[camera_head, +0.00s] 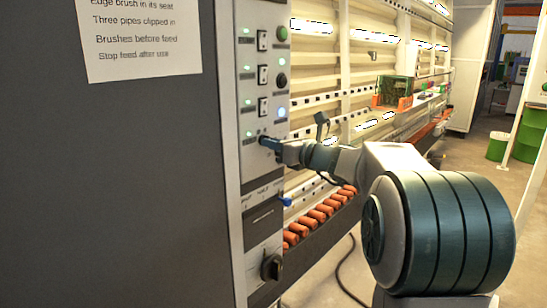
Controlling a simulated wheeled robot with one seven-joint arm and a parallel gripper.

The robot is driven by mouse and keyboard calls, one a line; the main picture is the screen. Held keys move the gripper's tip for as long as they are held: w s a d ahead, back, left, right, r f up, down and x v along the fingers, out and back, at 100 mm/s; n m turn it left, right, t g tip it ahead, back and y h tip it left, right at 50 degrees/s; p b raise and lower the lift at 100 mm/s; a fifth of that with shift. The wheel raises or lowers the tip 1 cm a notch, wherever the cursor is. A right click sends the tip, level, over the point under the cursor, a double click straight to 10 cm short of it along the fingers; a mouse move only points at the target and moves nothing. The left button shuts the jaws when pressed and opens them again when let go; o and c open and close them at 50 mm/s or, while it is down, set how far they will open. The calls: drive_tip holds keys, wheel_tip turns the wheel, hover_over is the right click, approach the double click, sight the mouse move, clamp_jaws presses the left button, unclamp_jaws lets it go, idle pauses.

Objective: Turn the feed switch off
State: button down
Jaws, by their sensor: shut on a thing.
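A light control panel (248,190) stands on the edge of the dark cabinet. A column of small switches runs down it: an upper switch (263,40), a second switch (263,75) and a third switch (263,106), each with a green lamp to its upper left. My gripper (268,143) reaches in from the right and is shut at the fourth, lowest switch of this column, which its fingers mostly hide. The labels are too small to read, so I cannot tell by text which is the feed switch. The hidden switch's position cannot be seen.
Round buttons sit right of the switches, one green (282,34). A black rotary knob (271,267) and a blue part (286,201) are lower down. A paper notice (140,40) hangs on the cabinet. Orange rollers (318,216) lie behind my arm. Open floor is at right.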

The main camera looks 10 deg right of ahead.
drive_tip(key=shift+f+n+b, duration=0.1)
drive_tip(key=shift+n+b, duration=3.5)
drive_tip(key=shift+b, duration=0.4)
drive_tip(key=c, duration=1.5)
unclamp_jaws()
drive_tip(key=b+v, duration=0.1)
drive_tip(key=v, duration=1.3)
drive_tip(key=shift+b, duration=0.4)
